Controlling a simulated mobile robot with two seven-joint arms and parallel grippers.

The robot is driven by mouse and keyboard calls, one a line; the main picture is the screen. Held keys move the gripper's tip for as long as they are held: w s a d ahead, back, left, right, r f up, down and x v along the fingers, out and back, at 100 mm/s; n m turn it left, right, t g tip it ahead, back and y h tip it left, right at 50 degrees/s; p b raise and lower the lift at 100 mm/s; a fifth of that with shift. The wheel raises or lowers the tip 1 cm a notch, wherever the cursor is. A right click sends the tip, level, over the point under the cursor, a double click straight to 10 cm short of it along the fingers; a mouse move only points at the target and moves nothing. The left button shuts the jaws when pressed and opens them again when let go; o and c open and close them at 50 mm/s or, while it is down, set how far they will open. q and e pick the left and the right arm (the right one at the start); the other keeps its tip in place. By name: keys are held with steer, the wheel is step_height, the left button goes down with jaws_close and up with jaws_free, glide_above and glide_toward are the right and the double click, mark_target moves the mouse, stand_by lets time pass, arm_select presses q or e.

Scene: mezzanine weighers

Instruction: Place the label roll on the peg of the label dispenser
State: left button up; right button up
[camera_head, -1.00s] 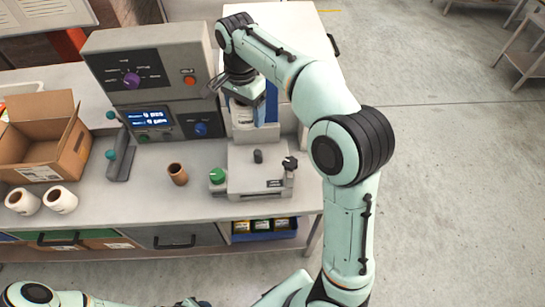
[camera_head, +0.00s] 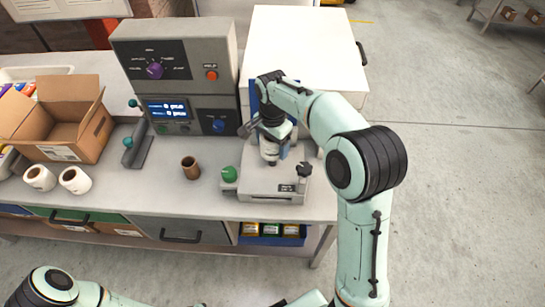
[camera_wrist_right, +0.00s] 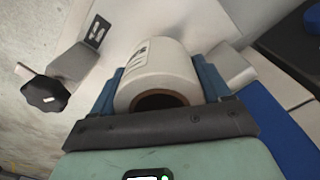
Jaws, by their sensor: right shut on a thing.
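The label roll (camera_head: 269,150) is white with a brown core. My right gripper (camera_head: 275,138) is shut on it and holds it over the label dispenser (camera_head: 262,187), a pale grey unit with a green knob and a black knob. The peg is hidden behind the roll and gripper in the head view. In the right wrist view the roll (camera_wrist_right: 160,72) sits between the two blue fingers, its core opening facing the camera. Whether the roll is around the peg or above it, I cannot tell. My left gripper does not show.
Two more white rolls (camera_head: 73,180) and a brown empty core (camera_head: 190,167) stand on the bench. An open cardboard box (camera_head: 62,130) is at the left. A grey control unit (camera_head: 176,75) rises behind, left of the dispenser. The bench front has some clear room.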

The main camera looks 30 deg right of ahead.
mark_target(273, 156)
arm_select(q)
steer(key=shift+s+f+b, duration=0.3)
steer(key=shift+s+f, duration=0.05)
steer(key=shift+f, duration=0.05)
arm_select(e)
steer(key=shift+f, duration=2.9)
steer(key=shift+f, duration=0.2)
steer(key=o, duration=1.1)
steer(key=shift+r, duration=0.25)
step_height(273, 156, up, 11)
steer(key=shift+f+p, duration=0.2)
steer(key=shift+p, duration=0.55)
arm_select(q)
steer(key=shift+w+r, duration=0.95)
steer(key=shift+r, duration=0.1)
arm_select(e)
steer(key=shift+r, duration=0.65)
